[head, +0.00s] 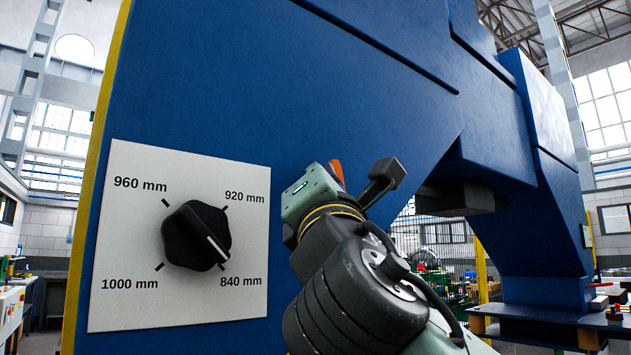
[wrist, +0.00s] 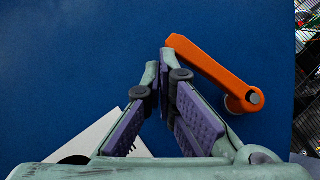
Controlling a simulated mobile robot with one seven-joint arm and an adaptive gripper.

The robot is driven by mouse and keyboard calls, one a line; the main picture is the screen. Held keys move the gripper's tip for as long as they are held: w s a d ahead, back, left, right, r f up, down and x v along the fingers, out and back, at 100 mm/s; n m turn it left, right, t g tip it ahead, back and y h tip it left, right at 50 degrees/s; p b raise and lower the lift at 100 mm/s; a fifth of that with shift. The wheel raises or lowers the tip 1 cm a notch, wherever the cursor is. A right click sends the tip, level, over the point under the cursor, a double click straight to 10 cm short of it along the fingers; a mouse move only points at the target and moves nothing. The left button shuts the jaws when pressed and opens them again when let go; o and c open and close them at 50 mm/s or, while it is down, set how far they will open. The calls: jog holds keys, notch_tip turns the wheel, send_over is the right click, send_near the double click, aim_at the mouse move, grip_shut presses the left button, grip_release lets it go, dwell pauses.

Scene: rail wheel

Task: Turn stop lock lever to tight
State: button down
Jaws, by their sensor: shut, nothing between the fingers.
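The orange lever (wrist: 212,68) is on the blue machine face in the wrist view. Its round pivot end (wrist: 245,98) is at the lower right, and its arm slants up and left to a free end. In the head view only a small orange part of the lever (head: 337,172) shows behind my gripper. My gripper (wrist: 160,66) is shut and empty, its fingertips just left of the lever's free end. I cannot tell whether the right fingertip touches the lever. No "tight" marking is visible.
A white plate (head: 120,240) with a black knob (head: 196,236) is on the blue machine (head: 270,80), left of my gripper. The knob's white line points toward 840 mm. The plate's corner (wrist: 95,135) shows at lower left in the wrist view. The blue face above is clear.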

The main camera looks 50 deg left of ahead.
jog(key=shift+w+r, duration=0.45)
jog(key=shift+w, duration=0.15)
jog(key=shift+p, duration=0.3)
jog(key=shift+f, duration=0.1)
